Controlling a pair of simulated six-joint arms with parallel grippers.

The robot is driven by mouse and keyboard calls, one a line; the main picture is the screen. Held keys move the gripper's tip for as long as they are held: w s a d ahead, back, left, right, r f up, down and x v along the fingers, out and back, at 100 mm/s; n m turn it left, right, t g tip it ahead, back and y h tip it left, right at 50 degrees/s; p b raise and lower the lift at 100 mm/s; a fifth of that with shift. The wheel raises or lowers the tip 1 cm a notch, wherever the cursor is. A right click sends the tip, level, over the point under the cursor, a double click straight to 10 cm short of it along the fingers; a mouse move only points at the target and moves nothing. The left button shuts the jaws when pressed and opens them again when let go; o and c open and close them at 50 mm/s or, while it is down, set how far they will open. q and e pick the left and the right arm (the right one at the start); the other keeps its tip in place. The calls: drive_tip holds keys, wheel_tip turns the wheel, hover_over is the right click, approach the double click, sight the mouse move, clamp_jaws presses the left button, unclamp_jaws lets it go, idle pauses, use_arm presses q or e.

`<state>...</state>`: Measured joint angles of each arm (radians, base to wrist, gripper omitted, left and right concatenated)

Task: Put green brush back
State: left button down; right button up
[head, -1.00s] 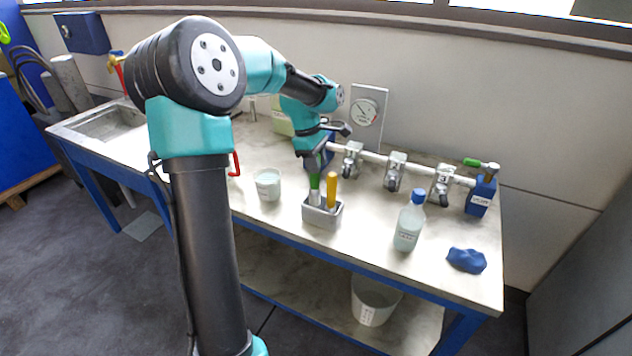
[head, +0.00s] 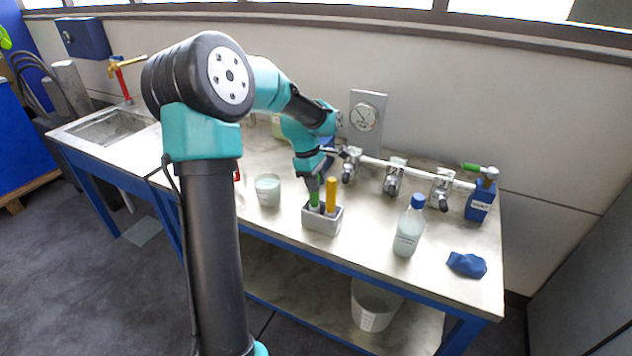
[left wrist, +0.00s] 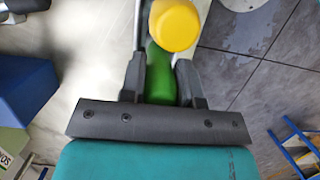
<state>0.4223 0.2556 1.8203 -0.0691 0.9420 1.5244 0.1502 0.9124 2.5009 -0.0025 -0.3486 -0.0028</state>
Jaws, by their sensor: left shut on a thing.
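The green brush (head: 314,199) stands in the left side of a small grey holder (head: 322,222) on the bench. Its green handle also shows in the left wrist view (left wrist: 160,76), between my gripper's fingers. My left gripper (head: 313,181) points down from above and is shut on that handle. The yellow-handled brush (head: 331,194) stands in the same holder, just right of the green one, and its round yellow end shows close to the fingers in the left wrist view (left wrist: 174,24). The lower part of the green brush is hidden by the holder wall. My right gripper is not in view.
A beaker (head: 267,190) stands left of the holder. A blue-capped bottle (head: 409,228) and a blue cloth (head: 466,264) are to the right. A pipe with several valves (head: 394,176) runs behind.

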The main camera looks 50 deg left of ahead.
use_arm(q)
drive_tip(key=shift+f, duration=0.15)
drive_tip(key=c, duration=0.8)
unclamp_jaws()
drive_tip(key=shift+c, duration=0.2)
drive_tip(key=v, duration=1.2)
